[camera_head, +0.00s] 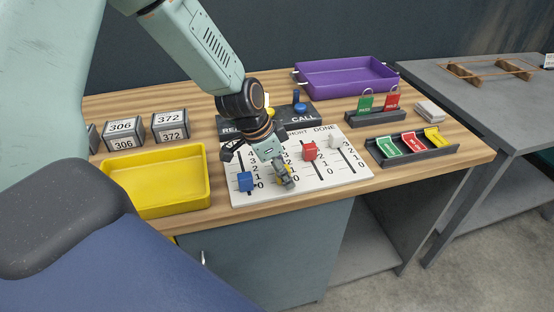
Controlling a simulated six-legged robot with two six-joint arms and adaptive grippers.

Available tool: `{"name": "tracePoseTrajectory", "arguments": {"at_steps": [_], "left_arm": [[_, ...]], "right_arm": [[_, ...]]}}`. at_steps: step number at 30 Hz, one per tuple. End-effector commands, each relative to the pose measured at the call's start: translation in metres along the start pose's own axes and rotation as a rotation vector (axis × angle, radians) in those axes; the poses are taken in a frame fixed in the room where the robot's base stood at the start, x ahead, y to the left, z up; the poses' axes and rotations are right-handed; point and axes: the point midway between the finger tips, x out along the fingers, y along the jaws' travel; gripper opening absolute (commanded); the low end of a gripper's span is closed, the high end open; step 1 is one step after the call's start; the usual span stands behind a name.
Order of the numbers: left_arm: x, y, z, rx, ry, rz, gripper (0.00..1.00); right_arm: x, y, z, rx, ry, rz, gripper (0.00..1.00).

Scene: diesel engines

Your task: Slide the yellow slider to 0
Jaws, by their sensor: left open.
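A white slider board (322,177) with numbered vertical tracks lies on the wooden table. The yellow slider (288,169) shows only as a small patch beside the fingers of my left gripper (285,178). The gripper covers most of it and much of its track, so I cannot read its exact number. My left gripper reaches down over the board from above and is open. Whether its fingers touch the slider is unclear. My right gripper is not in view.
On the same board are a blue slider (245,181) to the left, and red (309,151) and white (336,141) sliders to the right. A yellow tray (158,204) stands left, a dark card holder (440,152) right. A dark button panel (301,122) lies behind.

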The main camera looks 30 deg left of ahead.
Motion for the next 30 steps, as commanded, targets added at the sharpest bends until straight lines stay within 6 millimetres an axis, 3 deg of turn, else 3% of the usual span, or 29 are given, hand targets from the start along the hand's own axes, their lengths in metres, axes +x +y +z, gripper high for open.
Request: {"name": "tracePoseTrajectory", "arguments": {"at_steps": [13,30], "left_arm": [[-0.031,-0.001,-0.001,0.000,0.005,-0.002,0.49],[-0.106,-0.001,0.000,-0.003,0.005,0.000,0.49]], "right_arm": [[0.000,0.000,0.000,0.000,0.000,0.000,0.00],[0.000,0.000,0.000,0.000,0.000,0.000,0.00]]}}
